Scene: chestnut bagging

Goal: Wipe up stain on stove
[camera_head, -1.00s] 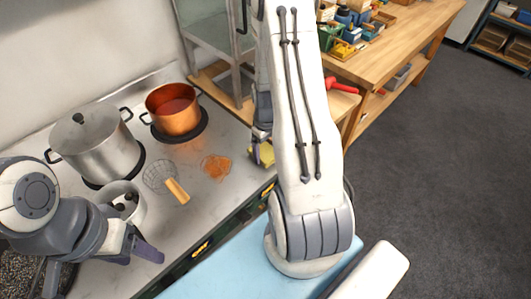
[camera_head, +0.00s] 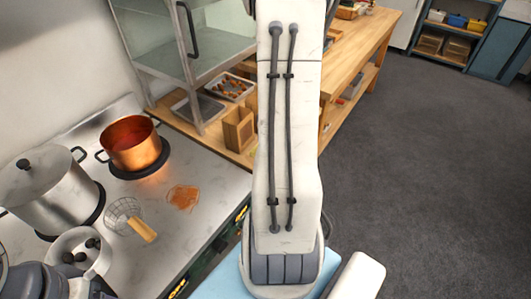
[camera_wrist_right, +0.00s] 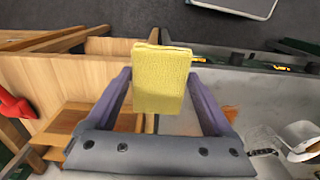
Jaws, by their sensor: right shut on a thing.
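The stain (camera_head: 183,197) is an orange-brown patch on the grey stove top (camera_head: 205,170), to the right of the strainer in the head view. My right gripper (camera_wrist_right: 160,92) is shut on a yellow sponge (camera_wrist_right: 162,66), seen in the right wrist view. In the head view my right arm hides that gripper and the sponge.
A wire strainer (camera_head: 140,226) with a wooden handle lies near the stain. A copper pot (camera_head: 132,145), a steel pot (camera_head: 45,190) and a small pot (camera_head: 80,245) stand on the stove.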

